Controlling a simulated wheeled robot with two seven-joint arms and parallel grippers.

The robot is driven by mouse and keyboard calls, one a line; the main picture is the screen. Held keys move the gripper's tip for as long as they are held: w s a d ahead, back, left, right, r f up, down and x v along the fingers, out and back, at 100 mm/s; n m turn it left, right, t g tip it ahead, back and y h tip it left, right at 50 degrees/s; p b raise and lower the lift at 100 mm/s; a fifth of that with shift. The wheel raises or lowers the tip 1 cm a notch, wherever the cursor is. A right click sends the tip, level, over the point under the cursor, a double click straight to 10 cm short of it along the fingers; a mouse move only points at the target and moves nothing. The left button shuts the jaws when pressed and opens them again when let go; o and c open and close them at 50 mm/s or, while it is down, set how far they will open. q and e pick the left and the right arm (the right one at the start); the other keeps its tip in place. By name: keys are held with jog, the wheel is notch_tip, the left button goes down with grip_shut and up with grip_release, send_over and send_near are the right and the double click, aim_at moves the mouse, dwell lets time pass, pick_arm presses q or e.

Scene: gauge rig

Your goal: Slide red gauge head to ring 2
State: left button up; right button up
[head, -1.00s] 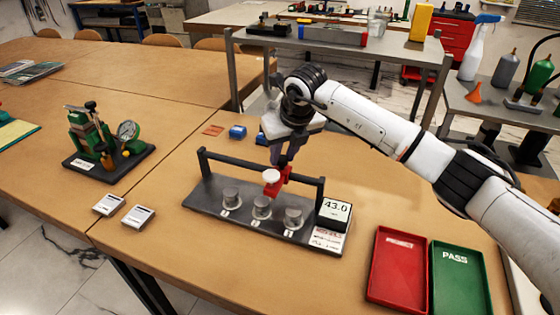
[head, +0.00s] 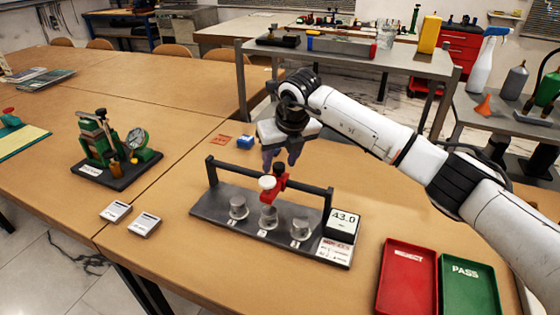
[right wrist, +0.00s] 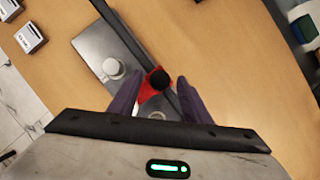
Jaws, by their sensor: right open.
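The red gauge head (head: 279,183) sits on the dark rail (head: 231,171) of the grey rig, with a white disc (head: 267,182) on its front. In the head view the disc lines up with the middle one of three metal rings (head: 268,217) on the base. My right gripper (head: 280,162) is just above the head, fingers apart. In the right wrist view the red head (right wrist: 146,92) with its black top shows between the spread fingertips (right wrist: 158,80), with gaps on both sides. My left gripper is out of view.
A display (head: 343,223) reading 43.0 stands at the base's right end. Red REJECT (head: 407,283) and green PASS (head: 468,290) trays lie at right. A green gauge stand (head: 115,155) and two small grey blocks are at left.

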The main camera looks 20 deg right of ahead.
jog(key=v, duration=1)
jog(key=shift+b, duration=0.45)
jog(key=shift+s, duration=0.1)
